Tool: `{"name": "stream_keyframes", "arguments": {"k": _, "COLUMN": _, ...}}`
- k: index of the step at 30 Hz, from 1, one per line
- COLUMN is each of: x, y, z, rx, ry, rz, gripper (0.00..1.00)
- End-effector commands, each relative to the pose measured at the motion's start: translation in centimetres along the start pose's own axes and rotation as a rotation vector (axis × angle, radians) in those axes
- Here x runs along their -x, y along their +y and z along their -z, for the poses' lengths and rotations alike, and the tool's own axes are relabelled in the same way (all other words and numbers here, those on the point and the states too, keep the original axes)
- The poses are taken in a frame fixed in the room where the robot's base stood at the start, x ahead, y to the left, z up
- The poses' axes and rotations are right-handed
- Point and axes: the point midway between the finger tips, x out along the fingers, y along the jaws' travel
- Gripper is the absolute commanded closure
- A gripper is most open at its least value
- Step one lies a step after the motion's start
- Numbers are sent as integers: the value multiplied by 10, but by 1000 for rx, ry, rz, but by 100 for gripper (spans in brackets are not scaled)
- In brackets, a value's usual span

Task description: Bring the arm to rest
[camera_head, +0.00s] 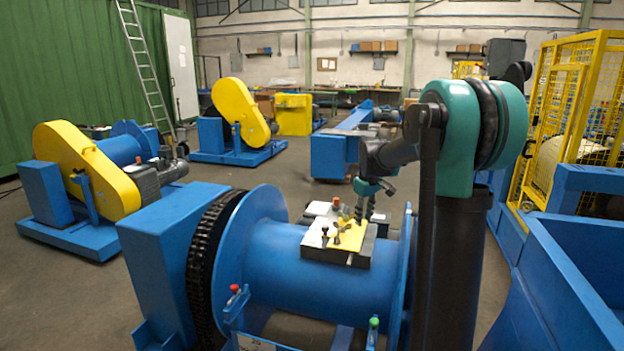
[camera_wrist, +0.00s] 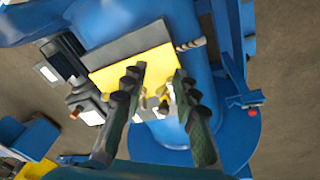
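My gripper (camera_head: 364,214) hangs from my teal and black arm over the yellow-topped block on the blue drum. In the wrist view my gripper's two dark, ridged fingers (camera_wrist: 158,80) stand apart, with a gap between the tips. I see nothing held between them. The yellow top plate (camera_head: 318,246) carries several small dark and brown parts. In the wrist view the yellow plate (camera_wrist: 112,75) lies behind the fingers, and small parts show in the gap. I cannot tell how far the fingertips are from the plate.
The blue drum (camera_head: 315,288) has a black chain (camera_head: 207,255) around its left end. Small red (camera_head: 234,288) and green (camera_head: 374,322) knobs stand at the front. A blue structure (camera_head: 570,285) and yellow cage (camera_head: 572,110) stand right. Open floor (camera_head: 75,300) lies at the left.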

Motion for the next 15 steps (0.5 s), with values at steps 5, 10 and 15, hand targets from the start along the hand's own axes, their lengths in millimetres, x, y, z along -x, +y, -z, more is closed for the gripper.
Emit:
{"name": "stream_keyframes", "arguments": {"k": 5, "x": -9, "y": -46, "z": -72, "rx": -154, "ry": 36, "rz": -22, "gripper": 71}}
{"name": "stream_keyframes", "arguments": {"k": 10, "x": -25, "y": -91, "z": -140, "rx": -304, "ry": 73, "rz": -38, "gripper": 71}}
{"name": "stream_keyframes", "arguments": {"k": 15, "x": -46, "y": -139, "z": -210, "rx": -450, "ry": 113, "rz": -49, "gripper": 71}}
